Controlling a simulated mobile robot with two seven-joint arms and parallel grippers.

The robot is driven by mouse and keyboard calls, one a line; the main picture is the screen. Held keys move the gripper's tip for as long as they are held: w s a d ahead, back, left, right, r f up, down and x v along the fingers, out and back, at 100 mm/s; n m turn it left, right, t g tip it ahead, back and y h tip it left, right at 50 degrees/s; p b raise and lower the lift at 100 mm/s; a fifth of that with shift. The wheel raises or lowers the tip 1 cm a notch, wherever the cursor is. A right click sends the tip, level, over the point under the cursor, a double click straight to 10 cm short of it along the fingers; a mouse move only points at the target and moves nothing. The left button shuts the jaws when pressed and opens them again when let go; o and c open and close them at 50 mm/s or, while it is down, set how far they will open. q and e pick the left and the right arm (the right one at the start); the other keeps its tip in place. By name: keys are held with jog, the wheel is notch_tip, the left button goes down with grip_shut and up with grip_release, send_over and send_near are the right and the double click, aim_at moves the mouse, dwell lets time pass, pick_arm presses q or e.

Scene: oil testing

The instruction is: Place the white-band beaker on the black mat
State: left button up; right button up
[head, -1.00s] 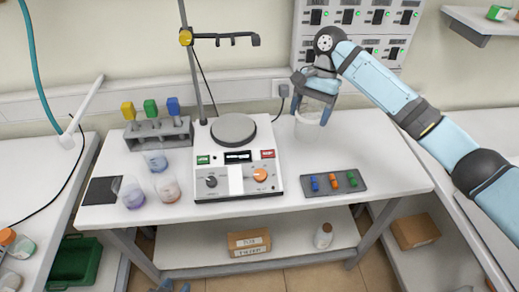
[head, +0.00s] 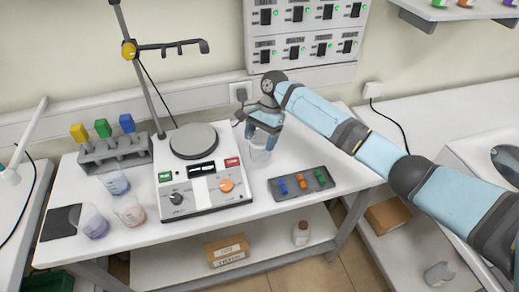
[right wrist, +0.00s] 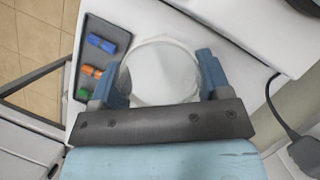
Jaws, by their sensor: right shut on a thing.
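My right gripper (head: 264,133) is shut on a clear beaker (head: 260,157) with a pale band, right of the hotplate at the back of the table. The right wrist view shows the round, whitish beaker (right wrist: 160,62) between the two blue fingers of the right gripper (right wrist: 160,78). I cannot tell whether its base touches the table. The black mat (head: 58,224) lies at the table's left end. A beaker with purple liquid (head: 93,224) stands at its right edge and partly covers it. My left gripper is not in view.
A hotplate stirrer (head: 200,185) with a stand stands between the held beaker and the mat. Beakers with blue (head: 115,183) and reddish liquid (head: 130,211) stand near the mat. A grey rack (head: 115,152) is behind them. A dark tray (head: 301,187) lies right of the hotplate.

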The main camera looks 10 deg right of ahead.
aim_at(260, 151)
jog(key=shift+f, duration=2.65)
jog(key=shift+f, duration=0.1)
jog(key=o, duration=1)
jog(key=shift+c, duration=0.2)
